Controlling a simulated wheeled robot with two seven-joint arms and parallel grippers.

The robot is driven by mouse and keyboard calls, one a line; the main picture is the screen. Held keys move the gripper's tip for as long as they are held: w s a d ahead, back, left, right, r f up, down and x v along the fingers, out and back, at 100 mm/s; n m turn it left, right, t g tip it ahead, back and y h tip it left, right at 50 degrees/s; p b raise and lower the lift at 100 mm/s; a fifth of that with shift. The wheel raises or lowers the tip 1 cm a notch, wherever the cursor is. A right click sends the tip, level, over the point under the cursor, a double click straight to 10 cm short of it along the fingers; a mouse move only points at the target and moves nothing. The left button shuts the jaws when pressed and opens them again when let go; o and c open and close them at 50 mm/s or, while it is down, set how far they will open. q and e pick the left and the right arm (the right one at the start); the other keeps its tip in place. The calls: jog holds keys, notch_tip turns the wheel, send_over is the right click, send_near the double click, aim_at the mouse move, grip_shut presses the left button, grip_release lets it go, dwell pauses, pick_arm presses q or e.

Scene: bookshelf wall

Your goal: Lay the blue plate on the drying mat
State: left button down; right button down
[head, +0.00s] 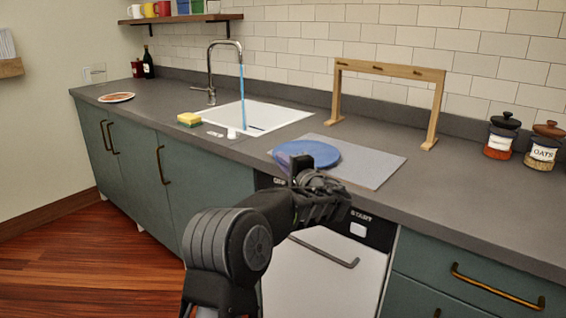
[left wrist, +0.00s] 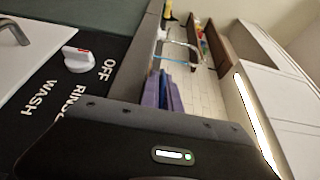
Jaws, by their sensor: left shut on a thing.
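The blue plate (head: 318,150) lies nearly flat over the left part of the grey drying mat (head: 375,168) on the counter. I cannot tell whether it touches the mat. My left gripper (head: 301,168) is shut on the plate's near edge; the arm hides part of that edge. In the left wrist view the blue plate (left wrist: 163,92) shows nearly edge-on beyond the gripper body, and the fingertips are hidden. My right gripper is in neither view.
A wooden rack (head: 390,70) stands behind the mat. The sink (head: 262,118), with blue water running from the tap (head: 210,70), is to the left. A sponge (head: 189,119) lies beside it. Jars (head: 501,137) stand at right. The dishwasher (head: 330,270) is below.

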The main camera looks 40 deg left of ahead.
pick_arm(q)
jog(key=shift+r, duration=0.1)
dwell(0.3)
jog(key=c, duration=1.5)
grip_release()
jog(key=shift+d+f, duration=0.1)
jog(key=shift+f, duration=0.3)
jog(key=v, duration=0.7)
jog(key=shift+s+d+r, duration=0.2)
jog(key=shift+d+r, duration=0.15)
jog(key=shift+r, duration=0.1)
